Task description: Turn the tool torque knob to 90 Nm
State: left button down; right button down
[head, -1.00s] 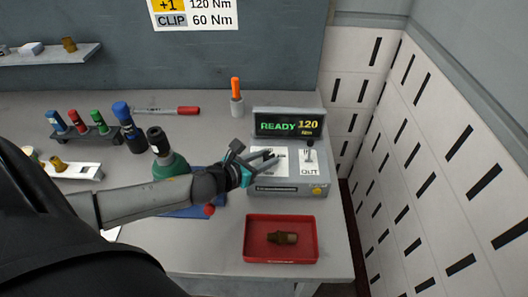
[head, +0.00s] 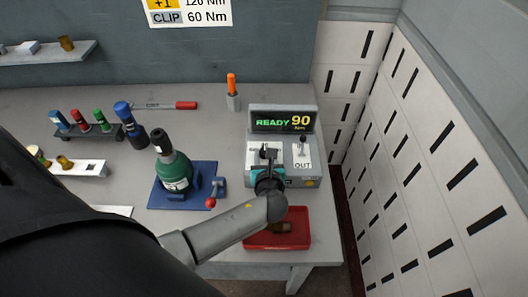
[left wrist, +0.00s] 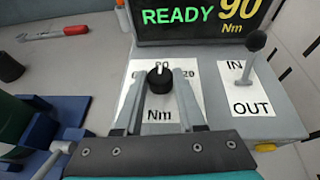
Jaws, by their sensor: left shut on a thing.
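The torque knob (left wrist: 159,78) is a black dial with a white pointer on a white label marked in Nm. Its pointer is up toward the 90 mark. My left gripper (left wrist: 159,90) is shut on the knob, a finger on each side; in the head view the gripper (head: 267,165) largely covers it. The display (head: 283,121) of the grey control box reads READY 90 Nm, and it shows in the left wrist view (left wrist: 200,17) too. My right gripper is not in view.
A lever (head: 302,145) marked IN and OUT stands right of the knob. A red tray (head: 298,240) with a brown part lies in front of the box, partly behind my arm. A green bottle-shaped body (head: 174,170) stands on a blue base (head: 206,172) to the left.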

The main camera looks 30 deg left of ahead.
pick_arm(q)
jog(key=shift+w+n+y, duration=0.1)
jog(key=shift+n+y, duration=0.2)
jog(key=shift+y, duration=0.1)
jog(key=c, duration=0.5)
grip_release()
jog(key=p+v, duration=0.1)
jog(key=v, duration=1.4)
jog(key=shift+r, duration=0.25)
jog(key=shift+d, duration=0.15)
